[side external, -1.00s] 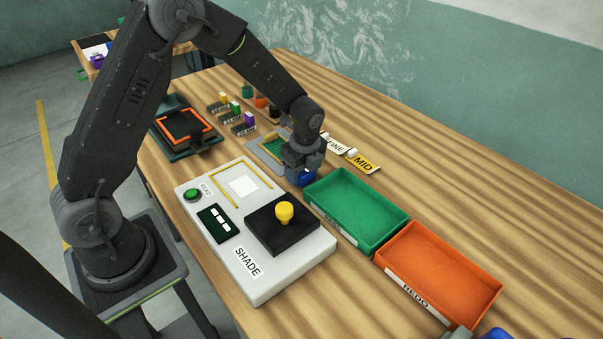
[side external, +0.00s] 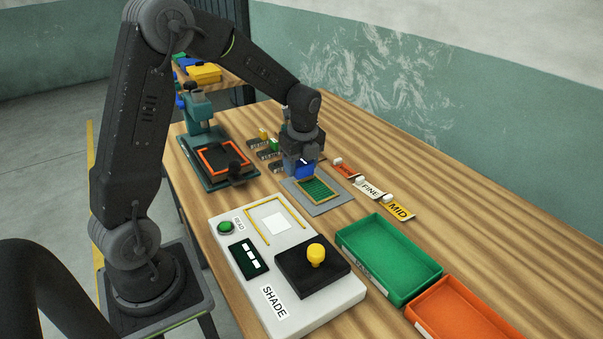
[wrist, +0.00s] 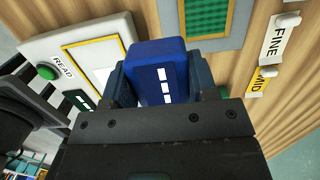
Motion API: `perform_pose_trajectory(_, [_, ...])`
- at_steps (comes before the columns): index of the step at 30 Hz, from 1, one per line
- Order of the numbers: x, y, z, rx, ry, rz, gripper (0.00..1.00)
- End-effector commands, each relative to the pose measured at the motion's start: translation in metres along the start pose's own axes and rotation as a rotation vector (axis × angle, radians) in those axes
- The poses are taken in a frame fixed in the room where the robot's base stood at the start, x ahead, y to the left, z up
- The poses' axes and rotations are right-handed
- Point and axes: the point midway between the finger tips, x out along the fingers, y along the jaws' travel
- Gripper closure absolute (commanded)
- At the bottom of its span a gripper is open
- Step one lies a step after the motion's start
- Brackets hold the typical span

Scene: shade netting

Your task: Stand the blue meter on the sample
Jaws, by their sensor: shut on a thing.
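The blue meter (side external: 299,168), a box with white windows on one face, is held between the fingers of my gripper (side external: 300,158). It also shows large in the wrist view (wrist: 155,62), with a finger on each side. The sample (side external: 319,190) is a green mesh in a yellow frame on a grey plate. In the wrist view the sample (wrist: 208,14) shows partly, at the top, beside the meter.
A white SHADE unit (side external: 330,305) with a yellow knob stands in front of the sample. Green (side external: 395,250) and orange (side external: 465,310) trays lie to the right. Label tags, including FINE (side external: 370,189) and MID (side external: 399,209), lie beside the sample. A teal press (side external: 205,150) stands left.

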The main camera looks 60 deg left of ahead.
Motion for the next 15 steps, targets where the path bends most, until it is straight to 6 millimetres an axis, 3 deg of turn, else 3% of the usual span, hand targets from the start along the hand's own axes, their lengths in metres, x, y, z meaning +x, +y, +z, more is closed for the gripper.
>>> perform_pose_trajectory(6, [0.020,-0.050,0.010,0.001,0.000,0.001,0.74])
perform_pose_trajectory(10, [0.027,-0.065,0.012,0.001,0.000,0.001,0.74])
perform_pose_trajectory(15, [0.029,-0.069,0.013,0.000,0.000,0.000,0.74])
